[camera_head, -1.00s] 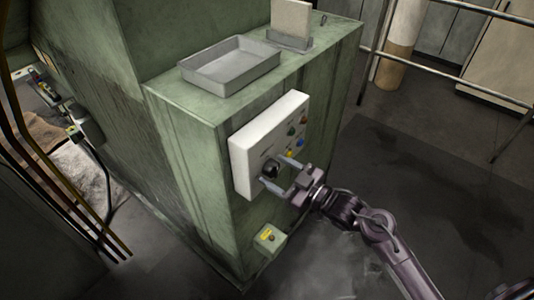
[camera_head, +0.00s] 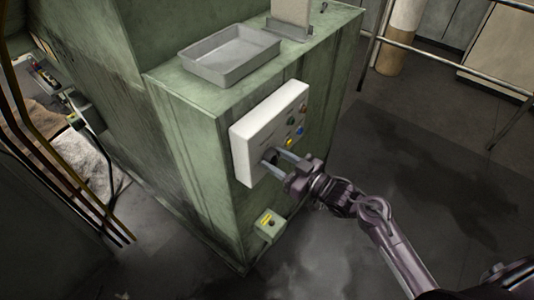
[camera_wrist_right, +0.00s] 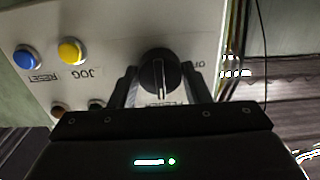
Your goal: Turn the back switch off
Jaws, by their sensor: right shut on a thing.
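A black rotary switch (camera_wrist_right: 159,75) sits on the white control panel (camera_head: 243,150) on the green machine's side. In the right wrist view its pale pointer line is roughly vertical, and part of an "OFF" label shows beside it, upside down. My right gripper (camera_head: 273,158) reaches the panel from the right, with one finger on each side of the switch. It also shows in the right wrist view (camera_wrist_right: 162,88), its fingers shut on the switch, which they partly hide in the head view. My left gripper is not in view.
A blue button (camera_wrist_right: 26,57) and a yellow button (camera_wrist_right: 72,51) are beside the switch on the panel. A small box with a yellow label (camera_head: 268,224) sits lower on the machine. A grey tray (camera_head: 228,62) stands on top. Floor to the right is clear.

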